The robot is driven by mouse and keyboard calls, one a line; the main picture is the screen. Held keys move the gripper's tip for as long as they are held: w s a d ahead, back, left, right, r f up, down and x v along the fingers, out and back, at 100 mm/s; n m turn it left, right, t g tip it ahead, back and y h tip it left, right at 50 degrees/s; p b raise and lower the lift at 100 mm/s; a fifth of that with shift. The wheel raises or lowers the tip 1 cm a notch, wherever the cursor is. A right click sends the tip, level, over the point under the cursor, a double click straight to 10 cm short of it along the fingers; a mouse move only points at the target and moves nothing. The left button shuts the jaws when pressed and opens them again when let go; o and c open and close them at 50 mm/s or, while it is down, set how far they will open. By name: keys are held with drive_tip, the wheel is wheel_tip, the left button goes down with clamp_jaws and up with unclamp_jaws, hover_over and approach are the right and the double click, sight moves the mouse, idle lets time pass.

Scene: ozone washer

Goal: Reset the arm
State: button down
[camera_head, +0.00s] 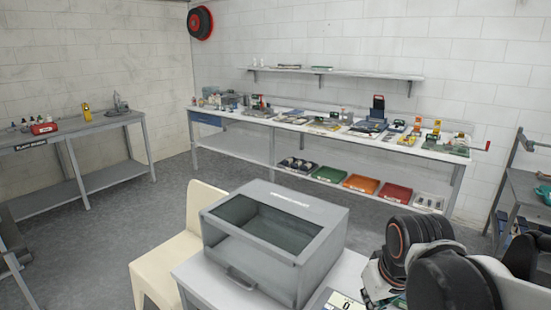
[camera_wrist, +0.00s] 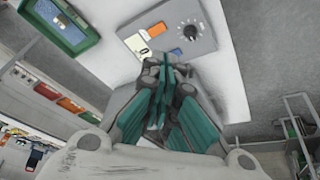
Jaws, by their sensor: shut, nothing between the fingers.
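My gripper (camera_wrist: 163,78) shows in the wrist view, its teal-padded fingers together with nothing between them. In that view it is over a white surface, just below a grey panel (camera_wrist: 205,42) with a dark knob and an orange mark. Contact with the surface cannot be told. In the head view my dark, bulky arm links fill the lower right, and the gripper's fingers cannot be made out there. A grey box with a dark window (camera_head: 275,228) stands on a white table (camera_head: 205,287), left of my arm.
A cream chair (camera_head: 147,268) stands left of the table. A long bench (camera_head: 372,141) with many small items runs along the back wall, coloured bins (camera_head: 361,183) under it. A grey bench (camera_head: 85,126) is at left, a rack (camera_head: 520,190) at right. Open floor lies between.

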drive_tip(key=s+r+m+t, duration=0.2)
drive_tip(key=s+r+t, duration=0.1)
drive_tip(key=s, duration=0.4)
drive_tip(key=shift+r, duration=0.3)
drive_tip(key=shift+s, duration=0.1)
idle(0.6)
